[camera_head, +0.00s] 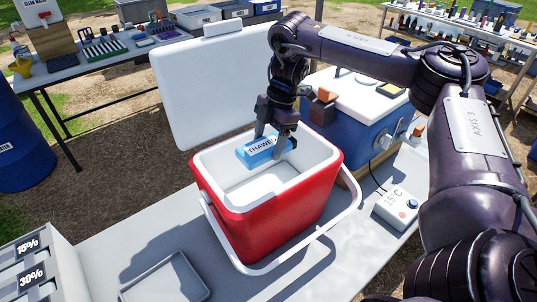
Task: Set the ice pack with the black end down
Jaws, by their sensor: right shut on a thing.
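My left gripper is not in view.
The cooler's white lid (200,100) stands open behind it, and its white handle loops round the front. A shallow grey tray (150,285) lies at front left. A blue box with a white lid (345,135) and a 15°C control box (385,211) stand at right.

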